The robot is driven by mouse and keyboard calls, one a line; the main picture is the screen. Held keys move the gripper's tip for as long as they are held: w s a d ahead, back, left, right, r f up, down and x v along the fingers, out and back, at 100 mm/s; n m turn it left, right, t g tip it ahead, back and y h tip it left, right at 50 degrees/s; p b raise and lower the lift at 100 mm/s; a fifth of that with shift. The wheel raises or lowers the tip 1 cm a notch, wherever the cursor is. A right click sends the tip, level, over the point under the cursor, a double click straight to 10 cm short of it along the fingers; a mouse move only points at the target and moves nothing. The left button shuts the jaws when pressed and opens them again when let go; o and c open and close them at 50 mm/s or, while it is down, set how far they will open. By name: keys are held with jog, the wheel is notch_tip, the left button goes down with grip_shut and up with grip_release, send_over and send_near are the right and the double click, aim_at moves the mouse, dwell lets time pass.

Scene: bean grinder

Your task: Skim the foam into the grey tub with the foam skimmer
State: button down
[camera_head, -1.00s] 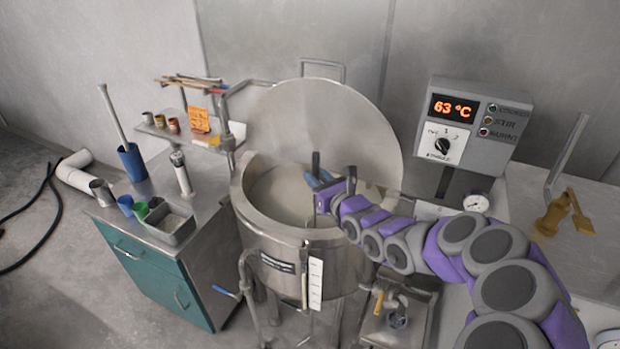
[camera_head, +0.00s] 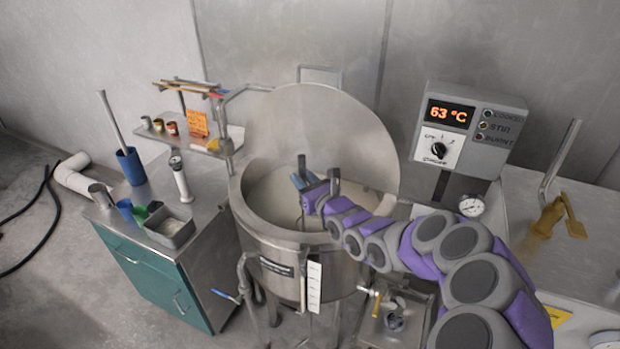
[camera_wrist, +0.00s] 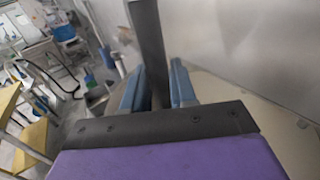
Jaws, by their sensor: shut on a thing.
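The bar also shows between the fingers in the wrist view (camera_wrist: 148,50). The skimmer's lower end is not clear to see. Pale liquid (camera_head: 268,202) fills the vat; I cannot tell foam from liquid on it. The grey tub (camera_head: 168,241) stands on the steel-topped cabinet to the left, with something pale inside.
The raised round lid (camera_head: 320,130) stands behind the vat. A small shelf (camera_head: 205,147) juts out above the cabinet. The control box (camera_head: 465,130) reads 63 °C at right.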

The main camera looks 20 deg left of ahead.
jog(key=shift+a+p, duration=1.3)
jog(key=shift+a, duration=3.5)
notch_tip(320, 180, up, 17)
jog(key=p, duration=0.4)
jog(key=shift+w, duration=0.35)
jog(key=shift+s+f, duration=0.1)
